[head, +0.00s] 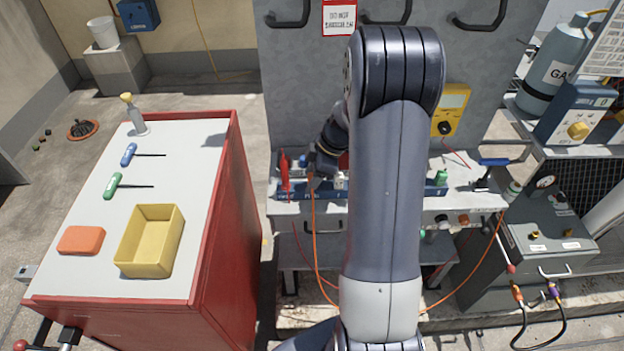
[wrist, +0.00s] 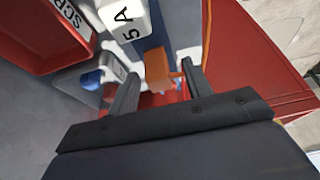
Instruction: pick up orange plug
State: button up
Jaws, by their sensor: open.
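In the wrist view an orange block, which looks like the orange plug (wrist: 157,65), lies between the tips of my open gripper (wrist: 159,70). A finger stands on each side of it, and I cannot tell whether either touches it. An orange cable shows beside the right finger. In the head view my gripper (head: 322,172) is over the blue tray on the grey bench, left of my forearm. The plug itself is hidden there; an orange cable (head: 314,235) hangs down from beside the gripper.
A white block marked "5 A" (wrist: 122,18) and a red bin (wrist: 45,35) are close to the fingers. A red probe-like item (head: 284,172) stands near the gripper. A yellow meter (head: 452,103) is on the cabinet. The red cart (head: 215,215) with a yellow box (head: 150,262) stands left.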

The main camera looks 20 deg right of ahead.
jog(key=shift+f, duration=0.1)
jog(key=shift+c, duration=0.2)
grip_shut()
dwell(0.4)
notch_tip(320, 180, up, 10)
jog(key=shift+r+b, duration=0.1)
jog(key=shift+b, duration=0.3)
jog(key=c, duration=0.6)
grip_release()
grip_shut()
